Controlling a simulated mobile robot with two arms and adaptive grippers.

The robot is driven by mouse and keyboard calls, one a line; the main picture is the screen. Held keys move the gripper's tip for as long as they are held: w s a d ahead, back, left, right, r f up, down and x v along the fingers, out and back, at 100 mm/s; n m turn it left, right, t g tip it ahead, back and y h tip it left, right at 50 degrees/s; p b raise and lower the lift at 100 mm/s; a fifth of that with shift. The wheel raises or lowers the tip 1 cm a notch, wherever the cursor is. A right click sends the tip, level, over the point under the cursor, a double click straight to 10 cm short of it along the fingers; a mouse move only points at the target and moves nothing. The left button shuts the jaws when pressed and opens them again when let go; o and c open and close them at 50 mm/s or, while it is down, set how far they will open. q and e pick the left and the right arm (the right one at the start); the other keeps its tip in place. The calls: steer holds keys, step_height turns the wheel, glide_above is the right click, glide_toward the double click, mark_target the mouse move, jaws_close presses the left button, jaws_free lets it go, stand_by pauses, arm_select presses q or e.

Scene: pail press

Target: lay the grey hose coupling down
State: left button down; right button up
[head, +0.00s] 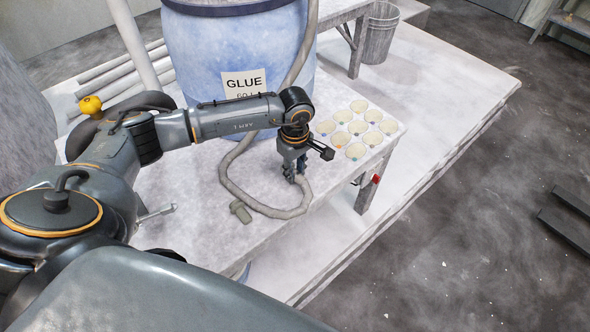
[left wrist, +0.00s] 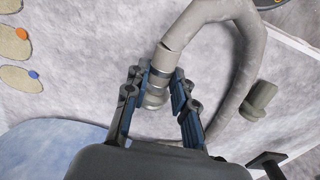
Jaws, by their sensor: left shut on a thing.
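The grey hose coupling (left wrist: 156,88) is at the end of the grey hose (left wrist: 228,15). My left gripper (head: 297,178) points down just above the pale table and also shows in the left wrist view (left wrist: 157,80). Its fingers are shut around the coupling from both sides. In the head view the fingers mostly hide the coupling. The hose (head: 228,182) comes down along the blue glue drum and loops over the table to the gripper. Whether the coupling touches the table cannot be told. My right gripper is not in view.
A short grey fitting (head: 240,212) lies on the table (head: 185,210) beside the hose loop. Several pale round discs (head: 355,151) with coloured dots lie in rows to the right. The blue glue drum (head: 205,60) stands behind. Bare table lies left of the loop.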

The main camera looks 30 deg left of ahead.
arm_select(q)
steer(key=shift+f, duration=0.7)
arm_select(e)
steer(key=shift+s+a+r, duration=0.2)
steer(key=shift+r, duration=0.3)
arm_select(q)
steer(key=shift+f, duration=0.1)
steer(key=shift+f, duration=0.15)
steer(key=c, duration=1.1)
jaws_free()
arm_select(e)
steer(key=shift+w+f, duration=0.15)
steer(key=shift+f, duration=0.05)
